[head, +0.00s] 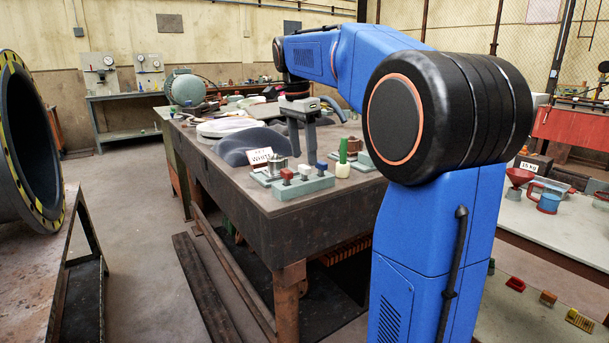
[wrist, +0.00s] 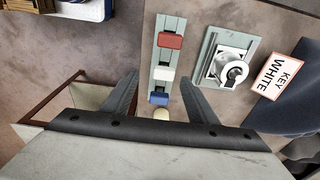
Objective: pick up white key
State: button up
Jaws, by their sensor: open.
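The white key (wrist: 164,73) stands in a grey-green rack (wrist: 171,24), between a red key (wrist: 170,41) and a blue key (wrist: 159,98). In the head view the white key (head: 305,172) shows small, on the workbench near its front corner. My gripper (wrist: 161,76) is open and empty, fingers pointing down. In the wrist view its fingertips lie to either side of the white key. In the head view my gripper (head: 303,151) hangs over the rack, its tips apart from the keys. A card (wrist: 280,75) reading "KEY WHITE" stands beside a lock plate with a round metal part (wrist: 231,72).
A green-and-cream handled object (head: 343,157) stands right of the rack, close to the blue key. A dark grey curved block (head: 243,147) lies behind the card. The workbench (head: 262,225) is clear at its front left edge. More clutter lies at the back.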

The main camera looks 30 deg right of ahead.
aim_at(304, 166)
jog(key=shift+w+d+f, duration=0.1)
jog(key=shift+d+f, duration=0.05)
jog(key=shift+f, duration=0.8)
jog(key=shift+w+d+f, duration=0.1)
jog(key=shift+w+f, duration=0.05)
jog(key=shift+f, duration=0.75)
jog(key=shift+w+d+f, duration=0.1)
jog(key=shift+d+f, duration=0.05)
jog(key=shift+f, duration=0.8)
jog(key=c, duration=1.2)
jog(key=shift+o, duration=0.2)
jog(key=shift+r, duration=0.15)
